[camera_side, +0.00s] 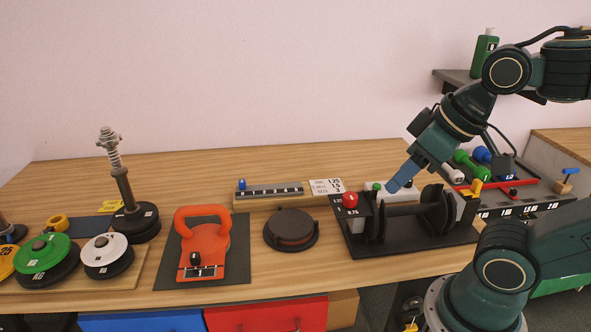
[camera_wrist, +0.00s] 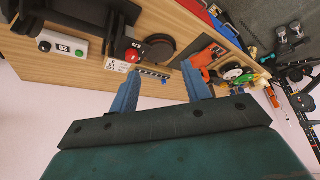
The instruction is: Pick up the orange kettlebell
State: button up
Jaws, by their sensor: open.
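The orange kettlebell (camera_side: 204,247) lies on a dark mat (camera_side: 174,276) left of the middle of the table in the side view. Its loop handle points to the back, and a small black block with a scale strip sits at its front. In the wrist view the orange kettlebell (camera_wrist: 203,57) shows beyond the right finger, partly hidden by it. My gripper (camera_side: 397,183) is well to the right of the kettlebell, above the black dumbbell rack. In the wrist view my gripper (camera_wrist: 160,82) has its two blue fingers spread apart with nothing between them.
A black rack (camera_side: 362,244) with a dumbbell and a red knob (camera_side: 349,199) stands below my gripper. A round dark disc (camera_side: 291,230) lies between rack and kettlebell. Green (camera_side: 43,252) and white (camera_side: 107,250) plates and a spring post (camera_side: 122,185) stand at left.

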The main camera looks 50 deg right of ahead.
jog(key=n+g+y, duration=0.2)
jog(key=n+y, duration=0.1)
jog(key=n, duration=0.6)
send_over(200, 206)
jog(key=s+d, duration=0.3)
notch_tip(200, 206, down, 8)
jog(key=shift+w+r, duration=0.15)
jog(key=shift+r, duration=0.1)
jog(key=shift+x, duration=4.3)
jog(key=shift+f, duration=0.15)
